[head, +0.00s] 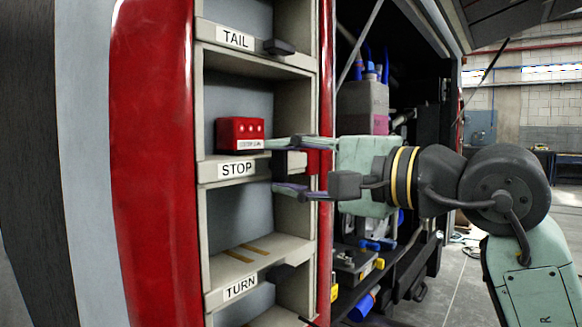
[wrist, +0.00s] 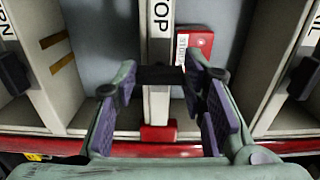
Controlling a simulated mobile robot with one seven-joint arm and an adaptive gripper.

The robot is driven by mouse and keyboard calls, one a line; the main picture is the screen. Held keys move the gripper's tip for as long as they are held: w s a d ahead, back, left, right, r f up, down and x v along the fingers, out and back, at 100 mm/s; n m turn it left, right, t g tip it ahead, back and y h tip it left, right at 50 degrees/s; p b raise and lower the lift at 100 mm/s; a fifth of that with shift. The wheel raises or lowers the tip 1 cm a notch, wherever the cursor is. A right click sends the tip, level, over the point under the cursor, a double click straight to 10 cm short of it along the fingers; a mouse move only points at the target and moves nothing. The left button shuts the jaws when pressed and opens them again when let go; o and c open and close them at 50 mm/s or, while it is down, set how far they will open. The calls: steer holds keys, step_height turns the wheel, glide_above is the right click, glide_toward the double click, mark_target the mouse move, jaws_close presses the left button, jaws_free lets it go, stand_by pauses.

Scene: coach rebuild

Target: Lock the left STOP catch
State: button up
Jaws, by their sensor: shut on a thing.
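The STOP label (head: 237,169) is on the front edge of the middle shelf, and its end shows in the wrist view (wrist: 161,18). My gripper (head: 289,168) is at the right part of this edge, one finger above and one below. In the wrist view the dark STOP catch (wrist: 163,77) spans between my fingers, crosswise over the shelf edge. My gripper is shut on it.
The TAIL catch (head: 279,47) and TURN catch (head: 281,273) lie along their shelf edges. A small red block (wrist: 158,132) is at the shelf edge's end, close to my fingers. A red post borders the shelves. An open bay with bins and tools is at right.

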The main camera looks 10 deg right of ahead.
steer(key=o, duration=1.2)
steer(key=shift+c, duration=0.2)
steer(key=v, duration=1.2)
steer(key=shift+s, duration=0.1)
